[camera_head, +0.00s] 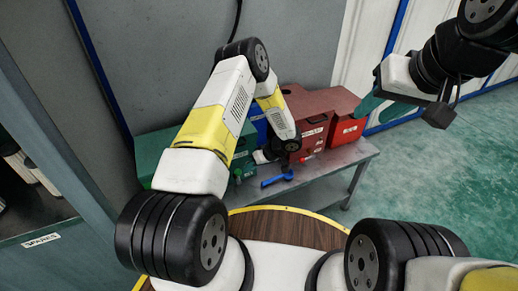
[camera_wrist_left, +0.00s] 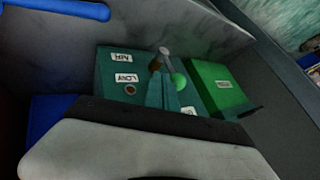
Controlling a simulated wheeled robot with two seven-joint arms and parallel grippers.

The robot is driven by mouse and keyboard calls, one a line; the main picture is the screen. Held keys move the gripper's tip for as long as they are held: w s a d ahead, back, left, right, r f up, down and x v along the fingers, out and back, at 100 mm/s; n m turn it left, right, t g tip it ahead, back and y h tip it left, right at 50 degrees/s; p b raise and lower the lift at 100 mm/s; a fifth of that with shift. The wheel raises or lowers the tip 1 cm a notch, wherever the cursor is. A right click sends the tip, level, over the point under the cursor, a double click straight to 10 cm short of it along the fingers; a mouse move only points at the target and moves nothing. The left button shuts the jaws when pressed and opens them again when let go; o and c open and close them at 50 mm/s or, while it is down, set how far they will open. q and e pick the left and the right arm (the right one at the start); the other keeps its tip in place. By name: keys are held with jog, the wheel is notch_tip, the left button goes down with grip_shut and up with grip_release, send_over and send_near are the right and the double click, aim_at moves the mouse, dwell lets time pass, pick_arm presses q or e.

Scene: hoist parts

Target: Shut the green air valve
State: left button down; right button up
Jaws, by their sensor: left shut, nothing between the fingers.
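The dark green box labelled AIR (camera_wrist_left: 115,72) fills the middle of the left wrist view, and part of it shows behind my arm in the head view (camera_head: 244,146). A round green knob (camera_wrist_left: 179,80) and a grey rod end (camera_wrist_left: 164,50) stand at its face. My left gripper (camera_wrist_left: 162,80) is shut and empty, its teal fingertips close beside the knob; I cannot tell whether they touch. In the head view its white body (camera_head: 264,156) is partly hidden by my wrist. My right gripper (camera_head: 370,104) is raised at the right, away from the bench; its jaw opening is unclear.
A blue handle (camera_head: 277,181) sticks out at the bench front, near red boxes (camera_head: 312,135). A brighter green box (camera_wrist_left: 215,88) stands beside the AIR box. The grey bench (camera_head: 342,160) has bare room at its right end. A shelf labelled SPARES (camera_head: 41,240) is at left.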

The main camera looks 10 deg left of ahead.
pick_arm(q)
jog(key=shift+a+r, duration=0.1)
dwell(0.3)
jog(key=shift+s+a+r+h, duration=0.1)
jog(key=shift+a+h, duration=0.05)
jog(key=shift+h, duration=0.15)
